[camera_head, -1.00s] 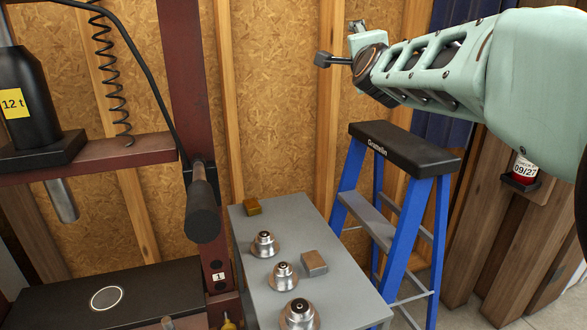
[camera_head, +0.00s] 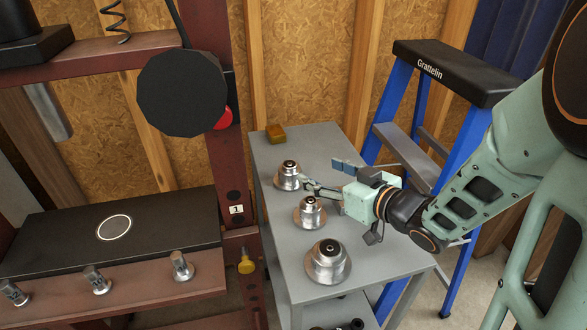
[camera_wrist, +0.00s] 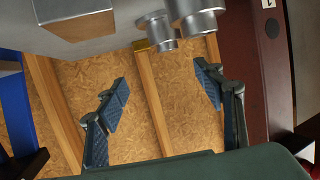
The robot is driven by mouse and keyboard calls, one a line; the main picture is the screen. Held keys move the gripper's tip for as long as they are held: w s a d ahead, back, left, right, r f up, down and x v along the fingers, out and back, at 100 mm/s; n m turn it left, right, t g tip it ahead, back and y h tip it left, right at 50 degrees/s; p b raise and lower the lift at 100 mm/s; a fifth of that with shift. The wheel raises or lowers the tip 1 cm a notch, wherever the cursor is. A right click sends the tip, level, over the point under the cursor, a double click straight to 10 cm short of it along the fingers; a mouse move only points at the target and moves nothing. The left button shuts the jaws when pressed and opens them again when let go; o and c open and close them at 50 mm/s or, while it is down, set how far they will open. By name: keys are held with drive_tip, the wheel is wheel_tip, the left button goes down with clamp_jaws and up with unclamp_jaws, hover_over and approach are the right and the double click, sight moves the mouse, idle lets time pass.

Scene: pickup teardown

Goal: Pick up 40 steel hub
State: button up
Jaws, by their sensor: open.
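Three silver steel hubs stand upright in a row on a grey cart (camera_head: 385,262): a far hub (camera_head: 287,180), a middle hub (camera_head: 310,216) and a larger-looking near hub (camera_head: 328,268). I cannot tell which one is the 40 hub. My gripper (camera_head: 328,176) is open and empty, above the cart, with its fingers just right of the far and middle hubs. In the wrist view the fingers (camera_wrist: 165,92) are spread wide with nothing between them. Two hubs show there at the top edge, a smaller-looking one (camera_wrist: 157,31) and a partly cut-off one (camera_wrist: 200,22).
A brass-coloured block (camera_head: 275,133) lies at the cart's far end. A grey block (camera_wrist: 75,20) shows in the wrist view. A blue stepladder (camera_head: 455,72) stands close right of the cart, and a dark red press frame (camera_head: 215,60) stands at its left.

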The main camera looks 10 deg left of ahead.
sight(292, 166)
drive_tip(key=shift+s+a+f+g, duration=0.3)
drive_tip(key=shift+s+a+f, duration=0.05)
drive_tip(key=shift+a+f, duration=0.45)
drive_tip(key=w+a, duration=0.1)
drive_tip(key=w+a+f, duration=0.1)
drive_tip(key=shift+w+a+n+b, duration=0.2)
drive_tip(key=shift+a+n+b, duration=0.1)
drive_tip(key=shift+a+b, duration=0.05)
drive_tip(key=x, duration=0.5)
drive_tip(key=shift+w+a+b, duration=0.15)
drive_tip(key=shift+w+b, duration=0.2)
drive_tip(key=shift+w, duration=0.1)
clamp_jaws()
drive_tip(key=shift+r, duration=0.2)
